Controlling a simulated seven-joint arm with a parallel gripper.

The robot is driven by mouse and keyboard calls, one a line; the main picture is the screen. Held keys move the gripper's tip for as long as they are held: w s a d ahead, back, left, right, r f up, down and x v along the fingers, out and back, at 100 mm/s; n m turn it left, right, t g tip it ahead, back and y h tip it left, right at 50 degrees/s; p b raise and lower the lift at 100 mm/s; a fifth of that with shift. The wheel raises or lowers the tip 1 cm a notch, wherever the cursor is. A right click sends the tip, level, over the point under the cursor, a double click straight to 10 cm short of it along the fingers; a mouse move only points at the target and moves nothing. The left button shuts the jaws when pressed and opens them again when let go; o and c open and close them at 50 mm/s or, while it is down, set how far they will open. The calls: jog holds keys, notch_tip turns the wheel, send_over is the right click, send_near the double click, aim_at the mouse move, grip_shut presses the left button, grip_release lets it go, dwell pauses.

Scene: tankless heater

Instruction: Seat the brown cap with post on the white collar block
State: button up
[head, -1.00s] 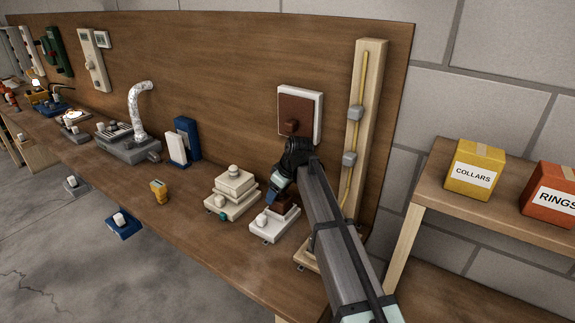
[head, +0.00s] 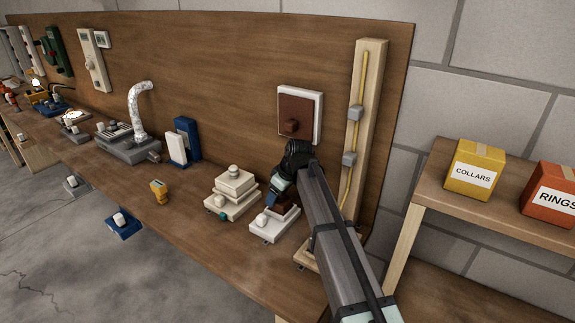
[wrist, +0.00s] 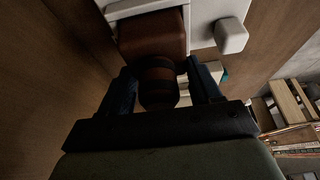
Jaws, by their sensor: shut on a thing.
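The brown cap with post (head: 289,210) is at the white collar block (head: 265,231), over its back part. A white knob stands on the block's front part. In the wrist view, the brown cap (wrist: 152,36) lies against the pale collar block (wrist: 204,14), and its dark round post (wrist: 158,84) is between the fingers. My gripper (head: 277,199) is shut on the post from above; it also shows in the wrist view (wrist: 162,88). My fingers and arm hide part of the cap. I cannot tell whether it is fully down on the collar.
A stepped cream block (head: 232,190) stands just left. A yellow post part (head: 159,192) is farther left near the bench's front edge. Behind are the wooden back panel, a brown plate in a white frame (head: 298,115) and an upright wooden post with a yellow cable (head: 362,140).

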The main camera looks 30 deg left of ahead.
jog(key=shift+f, duration=0.25)
dwell(0.4)
jog(key=o, duration=1.4)
jog(key=shift+c, duration=0.2)
jog(key=v, duration=1.3)
jog(key=shift+d+r, duration=0.2)
jog(key=shift+r, duration=0.1)
